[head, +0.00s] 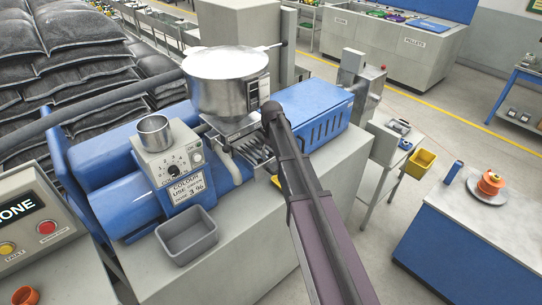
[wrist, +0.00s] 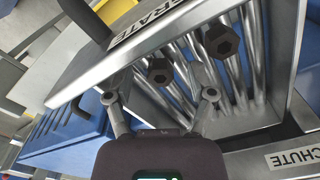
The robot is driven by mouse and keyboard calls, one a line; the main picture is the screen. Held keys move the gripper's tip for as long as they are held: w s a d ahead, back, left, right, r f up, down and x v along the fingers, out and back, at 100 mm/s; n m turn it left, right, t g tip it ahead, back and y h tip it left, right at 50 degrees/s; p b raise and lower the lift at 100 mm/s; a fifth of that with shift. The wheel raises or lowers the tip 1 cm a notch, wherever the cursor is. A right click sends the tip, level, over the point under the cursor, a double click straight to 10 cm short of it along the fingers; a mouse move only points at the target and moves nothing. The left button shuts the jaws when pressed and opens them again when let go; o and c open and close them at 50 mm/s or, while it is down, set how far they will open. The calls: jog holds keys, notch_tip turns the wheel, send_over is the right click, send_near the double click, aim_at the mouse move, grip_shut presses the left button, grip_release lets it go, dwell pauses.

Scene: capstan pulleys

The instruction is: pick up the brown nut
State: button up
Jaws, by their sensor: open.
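In the wrist view a dark brown hexagonal nut (wrist: 160,70) with a hole lies on the sloping metal bars of the grate (wrist: 184,82). A second similar dark brown nut (wrist: 221,41) is farther up to the right on the bars. My gripper (wrist: 161,90) is open and empty, its two fingers spread to the left and right of the first nut. Whether they touch the bars I cannot tell. In the head view the grate (head: 254,153) shows below the steel hopper, partly behind my arm; the nuts and my fingers cannot be made out there.
The grate's metal frame (wrist: 95,75) runs close to my left finger.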

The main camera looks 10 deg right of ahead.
aim_at(271, 154)
grip_shut()
jog(key=shift+r, duration=0.2)
notch_tip(271, 154, up, 10)
jog(key=p, duration=1)
jog(key=shift+f, duration=0.2)
dwell(0.6)
